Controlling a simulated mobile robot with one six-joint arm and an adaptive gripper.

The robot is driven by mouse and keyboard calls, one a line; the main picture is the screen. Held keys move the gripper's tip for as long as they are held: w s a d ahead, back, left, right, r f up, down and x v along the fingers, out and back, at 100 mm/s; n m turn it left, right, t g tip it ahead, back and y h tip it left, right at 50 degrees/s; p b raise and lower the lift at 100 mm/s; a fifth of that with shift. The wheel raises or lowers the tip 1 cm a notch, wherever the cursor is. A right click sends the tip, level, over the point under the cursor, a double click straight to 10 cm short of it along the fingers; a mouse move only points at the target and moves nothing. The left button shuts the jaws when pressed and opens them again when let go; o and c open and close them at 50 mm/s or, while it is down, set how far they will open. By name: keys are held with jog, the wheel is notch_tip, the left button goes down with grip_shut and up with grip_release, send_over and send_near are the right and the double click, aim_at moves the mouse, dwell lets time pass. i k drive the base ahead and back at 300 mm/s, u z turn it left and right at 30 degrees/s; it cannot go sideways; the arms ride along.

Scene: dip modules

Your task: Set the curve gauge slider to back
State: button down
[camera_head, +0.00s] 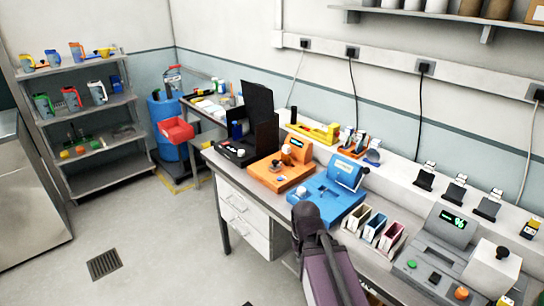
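No part is clearly marked as the curve gauge, and I cannot pick out its slider at this size. On the workbench stand an orange device (283,172) with a tilted dark display and small knobs, and a blue device (330,197) with a tilted display and a pale knob at its left. A grey device (437,252) with a lit green display, coloured buttons and a white block stands at the right. My dark arm rises from the bottom in front of the blue device and hides part of the bench. My gripper does not show.
Three small open bins (371,227) stand between the blue and grey devices. A black open case (254,132) and a yellow tool (318,129) stand behind. A wall ledge with plugs and cables runs along the right. A shelf (90,143) stands at left; the floor (145,235) there is largely clear.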

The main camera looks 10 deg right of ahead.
aim_at(274, 168)
jog(key=i, duration=0.85)
jog(key=z, duration=0.05)
